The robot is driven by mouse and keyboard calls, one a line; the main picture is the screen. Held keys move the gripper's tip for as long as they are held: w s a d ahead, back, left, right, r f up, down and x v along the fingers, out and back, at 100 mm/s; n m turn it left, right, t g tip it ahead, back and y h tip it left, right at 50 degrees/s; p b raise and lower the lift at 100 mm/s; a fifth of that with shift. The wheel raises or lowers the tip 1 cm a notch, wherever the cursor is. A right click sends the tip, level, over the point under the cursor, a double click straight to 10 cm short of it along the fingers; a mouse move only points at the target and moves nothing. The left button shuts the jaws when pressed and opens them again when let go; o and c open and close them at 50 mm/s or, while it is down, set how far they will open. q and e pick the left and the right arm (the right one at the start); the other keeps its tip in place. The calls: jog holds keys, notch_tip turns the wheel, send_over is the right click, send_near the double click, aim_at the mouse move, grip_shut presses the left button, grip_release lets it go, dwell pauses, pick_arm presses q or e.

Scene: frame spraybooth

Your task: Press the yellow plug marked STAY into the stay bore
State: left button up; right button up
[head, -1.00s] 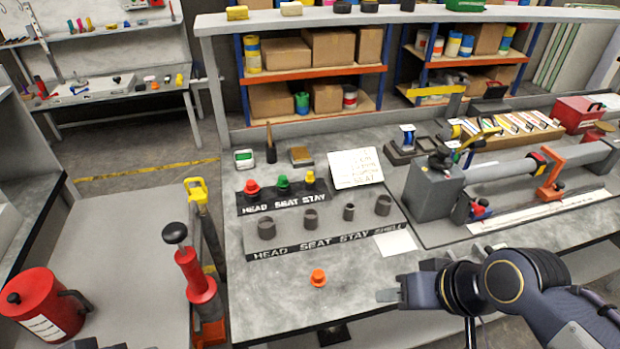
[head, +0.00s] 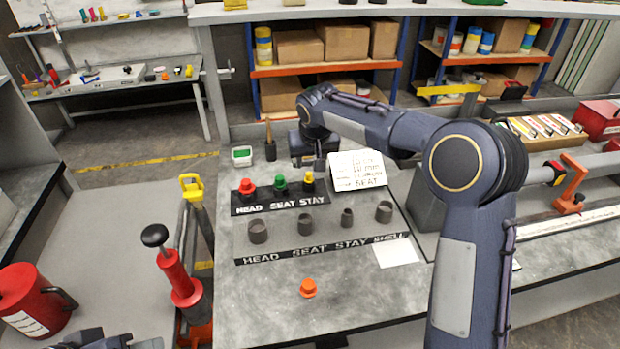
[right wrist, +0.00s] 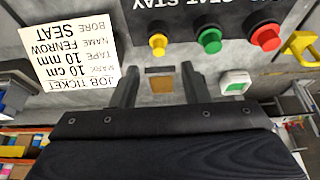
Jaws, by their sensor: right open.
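The yellow plug (head: 308,180) stands upright in the small rack, behind the word STAY, right of the green and red plugs. It also shows in the right wrist view (right wrist: 158,42), just beyond the fingertips. The stay bore (head: 347,218) is an open grey sleeve on the front block, behind its STAY label. My right gripper (head: 308,162) is open and empty, pointing down behind the yellow plug and apart from it; its fingers also show in the right wrist view (right wrist: 158,75). Part of my left gripper (head: 125,341) shows at the bottom edge; its jaws are unclear.
The green plug (head: 280,184) and red plug (head: 247,187) stand beside the yellow one. A job ticket (head: 358,170) reading BORE SEAT stands right of the rack. An orange plug (head: 308,288) sits on the bench front. My right arm crosses over the grey fixture at right.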

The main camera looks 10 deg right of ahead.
aim_at(309, 173)
jog(key=p+x, duration=0.1)
jog(key=x, duration=0.6)
jog(key=shift+w+d+f+p, duration=0.1)
jog(key=shift+w+f+p, duration=0.1)
jog(key=shift+p, duration=0.1)
jog(key=shift+r, duration=0.1)
grip_shut()
